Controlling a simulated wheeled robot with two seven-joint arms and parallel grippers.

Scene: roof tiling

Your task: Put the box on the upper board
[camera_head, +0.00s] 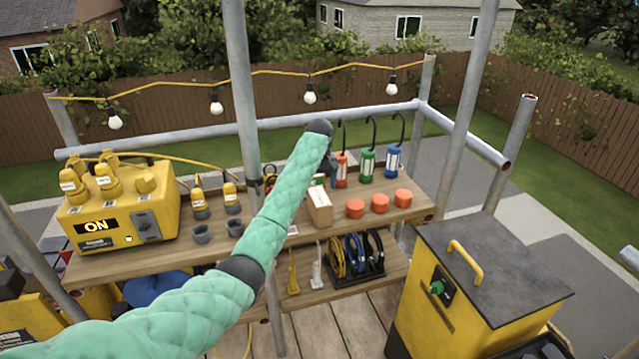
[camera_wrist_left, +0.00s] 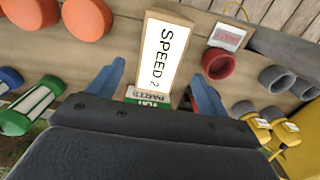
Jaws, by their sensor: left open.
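The box (camera_head: 319,206) is tan with a white face and stands on the upper board (camera_head: 270,243), between the grey cups and the orange caps. In the head view my green-sleeved left arm hides most of this gripper (camera_head: 328,166). My right gripper is not in view.
Orange caps (camera_head: 379,203) stand right of the box, with red, green and blue lanterns (camera_head: 366,163) behind them. A red cup (camera_wrist_left: 218,64) is close beside it. A yellow machine (camera_head: 122,207) stands at left. A lower board (camera_head: 315,297) holds coiled cables.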

